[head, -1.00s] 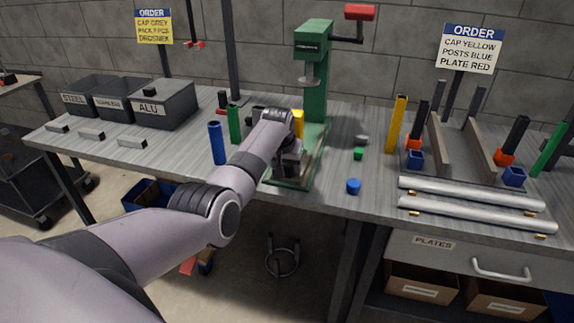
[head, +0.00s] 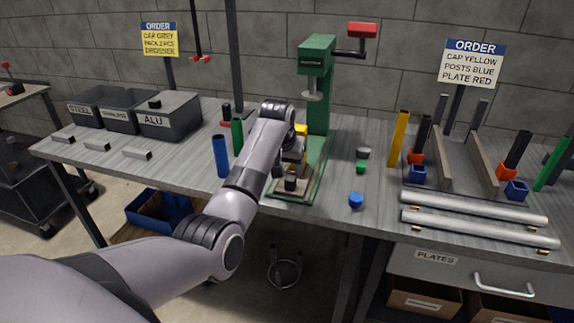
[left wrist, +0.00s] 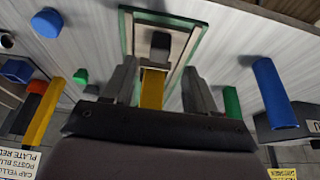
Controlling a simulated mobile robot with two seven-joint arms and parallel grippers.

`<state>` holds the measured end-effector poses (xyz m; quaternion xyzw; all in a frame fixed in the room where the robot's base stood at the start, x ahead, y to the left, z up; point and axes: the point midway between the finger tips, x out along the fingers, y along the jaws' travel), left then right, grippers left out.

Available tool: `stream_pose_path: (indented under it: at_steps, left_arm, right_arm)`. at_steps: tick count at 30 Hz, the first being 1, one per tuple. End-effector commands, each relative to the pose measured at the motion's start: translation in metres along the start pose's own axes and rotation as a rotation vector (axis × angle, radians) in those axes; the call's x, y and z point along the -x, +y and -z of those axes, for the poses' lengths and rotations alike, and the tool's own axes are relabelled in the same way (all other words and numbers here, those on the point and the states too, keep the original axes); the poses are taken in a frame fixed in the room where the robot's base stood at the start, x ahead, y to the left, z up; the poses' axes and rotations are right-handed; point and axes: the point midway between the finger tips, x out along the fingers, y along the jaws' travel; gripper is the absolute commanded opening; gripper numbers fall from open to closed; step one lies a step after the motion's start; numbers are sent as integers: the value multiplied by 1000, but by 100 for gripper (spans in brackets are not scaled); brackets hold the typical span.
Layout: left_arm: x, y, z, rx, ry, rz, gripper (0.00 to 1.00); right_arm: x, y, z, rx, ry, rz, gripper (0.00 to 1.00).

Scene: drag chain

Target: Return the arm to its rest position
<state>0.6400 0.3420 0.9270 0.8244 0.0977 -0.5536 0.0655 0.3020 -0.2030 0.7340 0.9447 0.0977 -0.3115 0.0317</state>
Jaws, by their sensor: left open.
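My left arm reaches across the bench to the green arbor press (head: 318,85). My left gripper (head: 292,165) is partly hidden by its own wrist and hangs over the press base (head: 305,188). A small dark block (head: 290,183) stands on that base. In the left wrist view the two fingers (left wrist: 158,72) are spread apart, with the dark block (left wrist: 160,42) on the green-edged base beyond them. A yellow piece (left wrist: 152,88) shows between the fingers; I cannot tell its depth. It also shows behind the wrist in the head view (head: 301,130). My right gripper is out of view.
Blue (head: 221,156) and green (head: 237,136) posts stand left of the press, close to my forearm. A blue cap (head: 356,200) and a green cap (head: 361,167) lie to its right. Grey bins (head: 170,125) are at left; silver rods (head: 475,207) lie at the front right.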

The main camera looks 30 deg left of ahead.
Motion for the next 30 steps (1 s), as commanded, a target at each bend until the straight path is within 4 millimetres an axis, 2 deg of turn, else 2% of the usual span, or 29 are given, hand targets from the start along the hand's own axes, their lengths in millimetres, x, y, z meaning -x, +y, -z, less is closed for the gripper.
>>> stream_pose_path:
  at_steps: [17, 20, 23, 26, 30]
  left_arm:
    - [2, 0, 0, 0, 0, 0, 57]
    - [-3, -2, -7, -3, -2, 7, 57]
    - [-14, -7, -26, -13, -5, 23, 57]
    - [-28, -14, -56, -34, -6, 47, 57]
    - [-42, -19, -106, -78, -8, 72, 57]
  right_arm:
    - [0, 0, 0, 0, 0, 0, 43]
    - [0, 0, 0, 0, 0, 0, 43]
    - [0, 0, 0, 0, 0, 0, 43]
    - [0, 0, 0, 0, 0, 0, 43]
    - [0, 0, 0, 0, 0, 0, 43]
